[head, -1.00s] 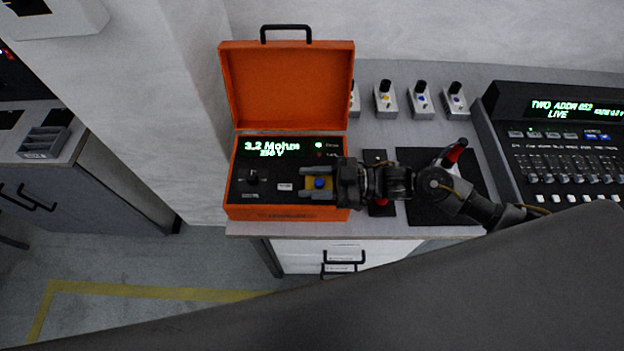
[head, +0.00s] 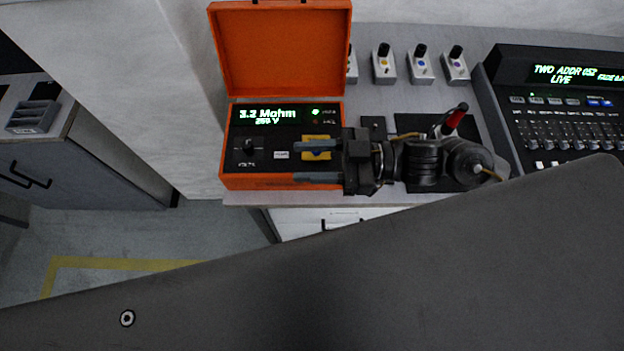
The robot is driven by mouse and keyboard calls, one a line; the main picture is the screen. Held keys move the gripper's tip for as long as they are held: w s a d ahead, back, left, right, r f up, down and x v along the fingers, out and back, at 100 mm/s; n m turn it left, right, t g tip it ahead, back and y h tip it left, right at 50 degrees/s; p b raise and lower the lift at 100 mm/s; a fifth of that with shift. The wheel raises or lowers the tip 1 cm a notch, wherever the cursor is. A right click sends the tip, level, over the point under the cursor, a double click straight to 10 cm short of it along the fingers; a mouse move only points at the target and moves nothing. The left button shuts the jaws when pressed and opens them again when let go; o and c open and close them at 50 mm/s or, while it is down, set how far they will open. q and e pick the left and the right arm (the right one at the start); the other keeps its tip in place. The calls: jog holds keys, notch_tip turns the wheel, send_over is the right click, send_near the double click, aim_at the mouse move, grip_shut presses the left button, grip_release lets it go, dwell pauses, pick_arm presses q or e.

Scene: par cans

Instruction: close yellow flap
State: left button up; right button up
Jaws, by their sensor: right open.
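The yellow flap (head: 317,138) is on the black front panel of an orange tester case (head: 260,182), at the panel's right side. A little blue shows against the yellow, partly behind a finger. My right gripper (head: 297,162) reaches in from the right with its fingers apart. Its upper finger crosses in front of the yellow part, and its lower finger lies near the case's front edge. Whether a finger touches the flap, and how far the flap stands open, I cannot tell. My left gripper is not in view.
The orange case lid (head: 282,50) stands open behind the panel. Small grey boxes with black knobs (head: 420,65) stand behind on the grey bench. A black lighting console (head: 565,115) is at the right. A red-tipped lever (head: 453,120) stands behind my right arm.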

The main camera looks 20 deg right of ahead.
jog(key=s+p, duration=0.1)
jog(key=s+r+p, duration=0.1)
jog(key=s, duration=0.1)
jog(key=s+a+r+p, duration=0.1)
jog(key=s, duration=0.1)
jog(key=shift+s+r, duration=0.15)
jog(key=shift+r, duration=0.1)
dwell(0.4)
